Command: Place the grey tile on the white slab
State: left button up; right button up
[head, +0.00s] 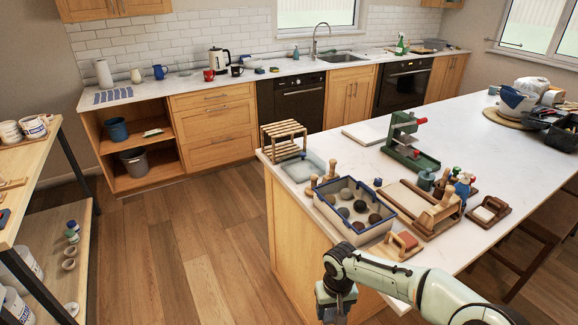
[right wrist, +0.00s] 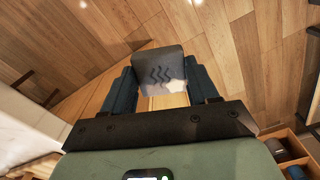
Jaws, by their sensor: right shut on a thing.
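The grey tile (right wrist: 162,66), marked with dark zigzag lines, is between the two dark fingers of my right gripper (right wrist: 161,88) in the right wrist view. The gripper is shut on it, over the wooden floor. In the head view my right gripper (head: 336,300) is at the bottom, in front of the island's near end; I cannot make out the tile there. The white slab (head: 364,133) lies flat on the island, left of the green press, with its top bare. My left gripper is not in view.
On the island (head: 470,135), a blue-rimmed crate (head: 337,221) of round pieces, a wooden tray (head: 405,197), a green press (head: 408,150) and a slatted wooden rack (head: 284,140) stand around the slab. A pale translucent tray (head: 303,168) lies by the rack. Shelves (head: 30,170) stand at left.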

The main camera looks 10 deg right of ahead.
aim_at(364, 132)
jog(key=i+j+u, duration=0.5)
jog(key=i, duration=0.35)
jog(key=i+j+u, duration=0.2)
jog(key=i, duration=1.15)
jog(key=i+z, duration=0.1)
jog(key=i, duration=1.25)
jog(key=i+z, duration=0.5)
jog(key=i+j+z, duration=0.15)
jog(key=i+z, duration=0.55)
jog(key=z, duration=0.2)
jog(key=i+z, duration=0.3)
jog(key=z, duration=0.15)
jog(key=i+z, duration=0.25)
jog(key=z, duration=0.15)
jog(key=i+z, duration=0.2)
jog(key=z, duration=0.2)
jog(key=i+j+z, duration=0.1)
jog(key=z, duration=0.35)
jog(key=i+j+z, duration=0.2)
jog(key=z, duration=0.2)
jog(key=i+j+z, duration=0.65)
jog(key=z, duration=0.2)
jog(key=i+j+z, duration=0.15)
jog(key=j, duration=0.15)
jog(key=i+j+z, duration=0.1)
jog(key=j, duration=0.15)
jog(key=i+j+z, duration=0.15)
jog(key=j, duration=0.15)
jog(key=k, duration=0.05)
